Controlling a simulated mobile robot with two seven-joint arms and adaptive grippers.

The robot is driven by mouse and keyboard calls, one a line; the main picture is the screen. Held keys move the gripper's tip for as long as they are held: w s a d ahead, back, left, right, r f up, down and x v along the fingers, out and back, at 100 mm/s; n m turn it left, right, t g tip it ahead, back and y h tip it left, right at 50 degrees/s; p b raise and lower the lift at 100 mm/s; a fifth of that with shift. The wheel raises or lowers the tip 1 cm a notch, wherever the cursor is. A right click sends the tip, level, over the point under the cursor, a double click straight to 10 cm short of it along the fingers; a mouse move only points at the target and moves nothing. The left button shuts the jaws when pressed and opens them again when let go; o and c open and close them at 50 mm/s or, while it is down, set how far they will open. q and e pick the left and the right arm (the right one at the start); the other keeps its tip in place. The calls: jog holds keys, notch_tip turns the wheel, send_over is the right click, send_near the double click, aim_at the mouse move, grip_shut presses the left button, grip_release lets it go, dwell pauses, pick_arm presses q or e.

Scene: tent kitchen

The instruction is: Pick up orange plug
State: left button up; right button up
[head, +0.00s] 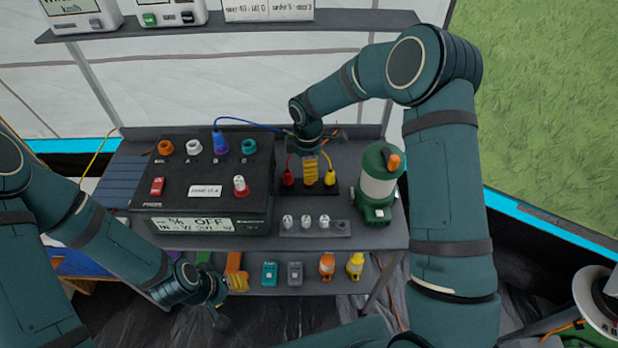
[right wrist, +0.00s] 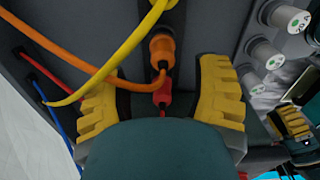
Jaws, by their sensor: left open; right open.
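The orange plug (right wrist: 162,48) sits in a dark strip in the right wrist view, with an orange cable attached. A red plug (right wrist: 162,97) is just below it, partly covered by my gripper's body. My right gripper (right wrist: 160,85) is open, with one yellow pad on each side of the plugs and gaps between pads and orange plug. In the head view my right gripper (head: 311,172) is above the black socket block (head: 311,191), between a red plug (head: 288,178) and a yellow plug (head: 329,178), hiding the orange plug. My left gripper (head: 230,301) is open and empty, low near the lower shelf.
A black power box (head: 205,205) with coloured sockets stands left of the block. A green lantern (head: 378,187) stands close on the right. Several white fuses (head: 306,222) line the front. A yellow cable (right wrist: 120,65) crosses near the right gripper's left pad.

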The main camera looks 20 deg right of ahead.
notch_tip(320, 180, down, 5)
jog(key=shift+s+b, duration=0.15)
jog(key=shift+b, duration=0.4)
jog(key=shift+r, duration=0.1)
grip_shut()
